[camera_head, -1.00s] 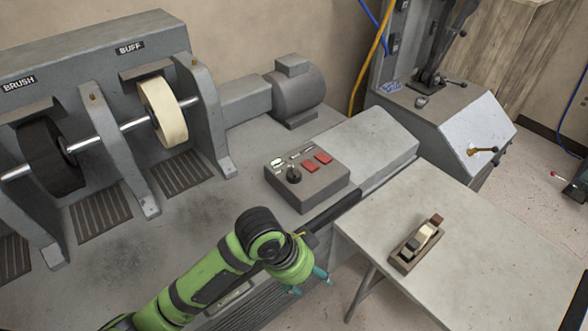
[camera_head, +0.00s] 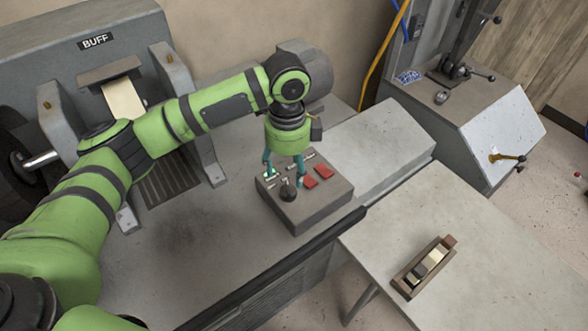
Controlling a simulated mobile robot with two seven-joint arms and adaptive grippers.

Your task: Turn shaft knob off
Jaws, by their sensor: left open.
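The control box (camera_head: 312,211) is a grey block on the machine bench. On its top is a black shaft knob (camera_head: 288,190), two red buttons and a small lit green light (camera_head: 270,173). My left gripper (camera_head: 285,178) points down over the box from behind, its teal fingers apart. The fingers are close behind the knob, one near the green light and one near the red buttons. No gap or contact with the knob can be told. My right gripper is out of view.
A side table (camera_head: 460,270) at the right holds a wooden tray (camera_head: 403,285) with small blocks. A grey machine with a lever (camera_head: 507,158) stands at the back right.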

